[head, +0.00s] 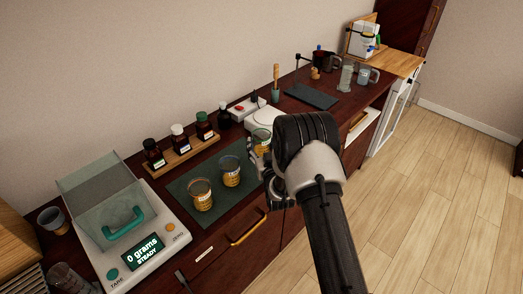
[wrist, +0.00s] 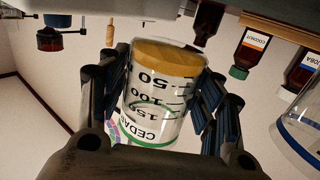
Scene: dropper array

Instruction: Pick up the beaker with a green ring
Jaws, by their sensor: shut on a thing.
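The beaker with a green ring (wrist: 158,95) is clear glass with black volume marks, a label beginning "CEDA", and an amber layer of contents. In the wrist view, which is upside down, it sits between the two fingers of my gripper (wrist: 165,88), with pads touching both sides. In the head view the same beaker (head: 262,137) shows at the far end of the dark mat, partly hidden by my gripper (head: 268,153). I cannot tell whether its base is off the mat.
Two similar beakers, one nearer (head: 200,195) and one in the middle (head: 231,172), stand on the dark mat (head: 190,181). A scale (head: 130,240) reads 0 grams at left. Bottles stand in a wooden rack (head: 183,157) behind. A white device (head: 262,117) sits beyond the beaker.

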